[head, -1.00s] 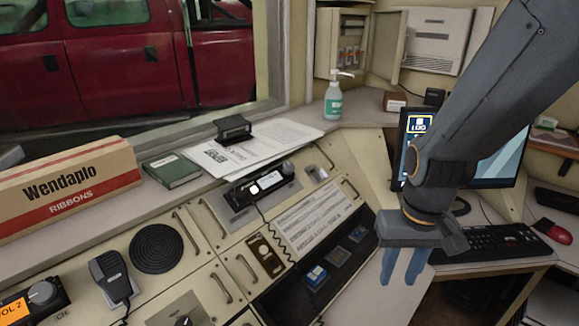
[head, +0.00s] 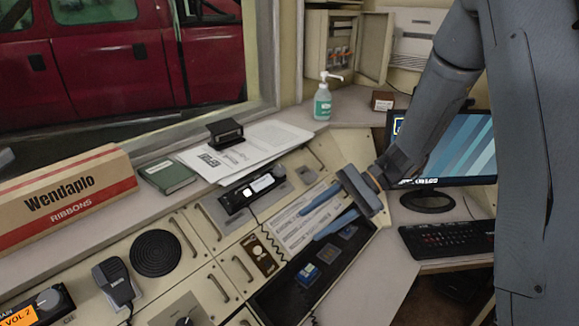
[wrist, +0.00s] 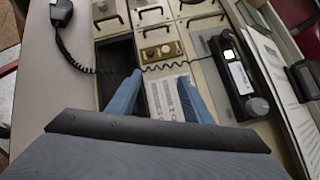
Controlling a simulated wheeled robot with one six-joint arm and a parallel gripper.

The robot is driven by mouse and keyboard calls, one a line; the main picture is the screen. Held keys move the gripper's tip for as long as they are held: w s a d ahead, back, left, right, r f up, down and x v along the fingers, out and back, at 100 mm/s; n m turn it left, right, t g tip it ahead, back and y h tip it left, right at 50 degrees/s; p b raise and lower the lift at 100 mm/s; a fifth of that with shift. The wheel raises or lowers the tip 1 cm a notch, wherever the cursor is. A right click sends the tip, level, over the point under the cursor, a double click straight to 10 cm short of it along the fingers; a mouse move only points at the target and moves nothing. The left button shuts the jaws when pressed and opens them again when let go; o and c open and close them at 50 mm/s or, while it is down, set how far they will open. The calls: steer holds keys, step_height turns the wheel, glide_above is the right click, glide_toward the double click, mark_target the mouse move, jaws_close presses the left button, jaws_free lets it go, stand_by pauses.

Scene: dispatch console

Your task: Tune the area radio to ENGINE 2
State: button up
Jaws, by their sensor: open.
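A black radio (head: 252,192) with a lit white display sits on the console's sloped face, and a round knob is at its right end. It also shows in the wrist view (wrist: 232,72), with its grey knob (wrist: 257,106) at the near end. I cannot read its display or any channel name. My gripper (head: 308,226) is open and empty, above the printed sheet (head: 292,232) to the lower right of this radio. In the wrist view its blue fingers (wrist: 160,76) stand apart, left of the radio. A second radio (head: 42,306), labelled VOL 2, is at the lower left.
A coiled cord (wrist: 153,67) crosses the panel to the radio. A hand microphone (head: 116,279) and round speaker (head: 155,253) are at left. Papers (head: 258,143), a green book (head: 167,175) and a ribbons box (head: 65,197) line the ledge. A monitor and keyboard (head: 455,238) are at right.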

steer(key=w+a+r+m+t+y, duration=0.1)
steer(key=w+r+m+t+y, duration=0.15)
steer(key=w, duration=0.35)
steer(key=m+t+y+p, duration=0.2)
steer(key=m+t+y, duration=0.1)
steer(key=y, duration=0.2)
glide_toward(282, 169)
steer(key=shift+h, duration=0.25)
steer(key=a, duration=0.2)
steer(key=a+p, duration=0.1)
steer(key=a, duration=0.1)
steer(key=a+p, duration=0.1)
steer(key=a, duration=0.1)
steer(key=shift+w+a+r, duration=0.15)
steer(key=shift+w+r, duration=0.2)
steer(key=shift+w, duration=0.05)
steer(key=shift+w+a+f+p, duration=0.1)
steer(key=shift+w+a+p, duration=0.05)
steer(key=shift+a+p, duration=0.4)
steer(key=shift+a, duration=0.1)
steer(key=c, duration=1.1)
steer(key=shift+o, duration=0.2)
steer(key=shift+n+b, duration=0.25)
steer(key=shift+b, duration=0.05)
